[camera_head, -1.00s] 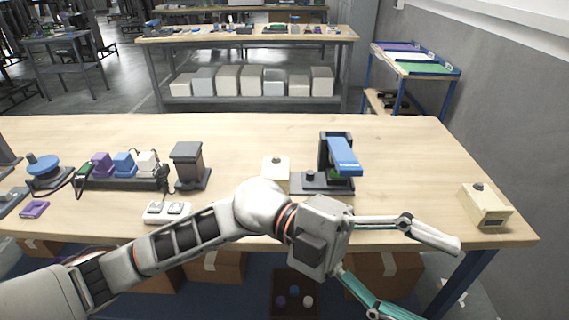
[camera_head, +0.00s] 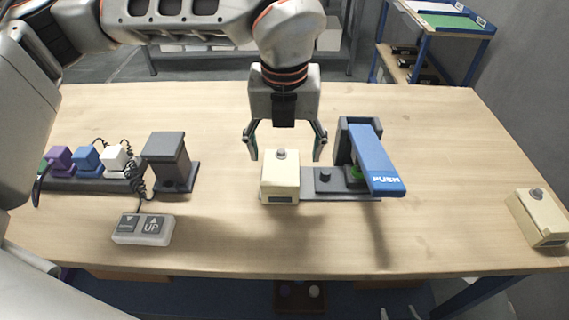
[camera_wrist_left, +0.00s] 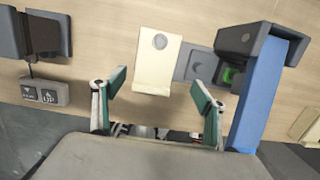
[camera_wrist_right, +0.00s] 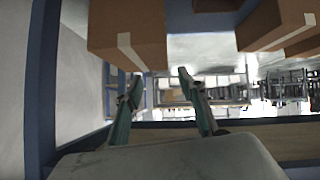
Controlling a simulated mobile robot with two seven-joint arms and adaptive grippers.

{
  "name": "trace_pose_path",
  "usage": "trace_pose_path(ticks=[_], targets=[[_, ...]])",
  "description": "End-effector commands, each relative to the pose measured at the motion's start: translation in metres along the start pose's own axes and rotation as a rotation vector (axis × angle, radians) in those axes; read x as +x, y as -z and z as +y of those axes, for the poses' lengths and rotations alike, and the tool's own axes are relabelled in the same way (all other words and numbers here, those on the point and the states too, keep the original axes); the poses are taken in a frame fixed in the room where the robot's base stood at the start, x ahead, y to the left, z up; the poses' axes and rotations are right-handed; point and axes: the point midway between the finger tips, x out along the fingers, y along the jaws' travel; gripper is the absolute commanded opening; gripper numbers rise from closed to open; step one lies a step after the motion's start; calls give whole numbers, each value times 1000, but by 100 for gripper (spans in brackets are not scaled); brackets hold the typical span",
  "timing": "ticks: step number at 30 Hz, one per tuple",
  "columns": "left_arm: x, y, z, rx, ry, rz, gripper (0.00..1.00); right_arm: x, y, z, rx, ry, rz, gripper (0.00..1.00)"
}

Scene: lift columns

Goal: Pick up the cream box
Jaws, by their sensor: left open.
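The blue press (camera_head: 372,160) marked PUSH stands just right of the near cream box. A dark grey block stand (camera_head: 167,160) and a two-button control (camera_head: 143,229) are to the left. The table (camera_head: 450,180) is clear between the press and the far-right box.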

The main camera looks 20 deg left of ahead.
Motion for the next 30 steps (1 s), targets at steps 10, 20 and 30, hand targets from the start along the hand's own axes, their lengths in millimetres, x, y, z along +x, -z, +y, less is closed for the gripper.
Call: trace_pose_path(ticks=[10, 20, 30], targets=[[28, -3, 3, -7, -6, -5, 72, -6, -16, -5, 2, 6, -27, 40], [69, -7, 10, -5, -5, -2, 72, -4, -16, -4, 0, 5, -25, 40], [77, -8, 10, -5, -4, -5, 64, 0, -7, -1, -4, 1, -9, 40]])
